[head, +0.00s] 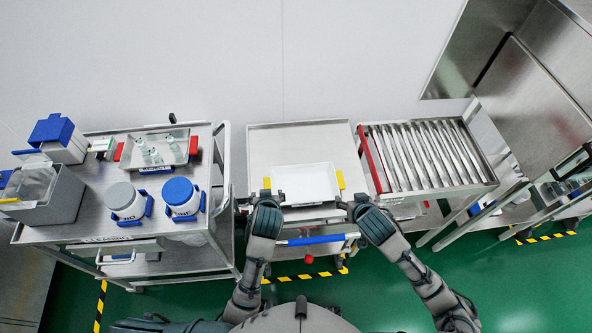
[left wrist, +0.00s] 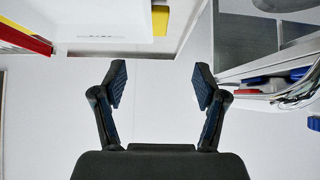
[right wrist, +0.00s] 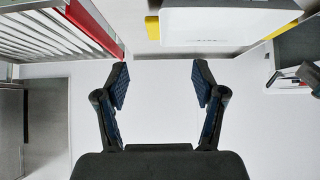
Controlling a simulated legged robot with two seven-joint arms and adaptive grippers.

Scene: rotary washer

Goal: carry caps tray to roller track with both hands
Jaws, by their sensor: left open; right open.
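A white tray (head: 305,184) with yellow handles at its left and right ends sits on the middle steel cart (head: 293,140). Its inside looks empty. My left gripper (head: 264,199) is open near the tray's front left corner. My right gripper (head: 354,203) is open near its front right corner. In the left wrist view the open, empty fingers (left wrist: 160,85) are apart from the tray (left wrist: 105,18) and a yellow handle (left wrist: 160,19). In the right wrist view the open fingers (right wrist: 160,85) are apart from the tray (right wrist: 225,24). The roller track (head: 425,155) stands right of the cart.
A red bar (head: 370,158) runs along the track's left edge. The left cart (head: 85,195) carries a tray of small bottles (head: 157,150), white jars (head: 181,196) and a grey bin (head: 50,195). A steel cabinet (head: 535,75) stands at the right. The track's rollers are bare.

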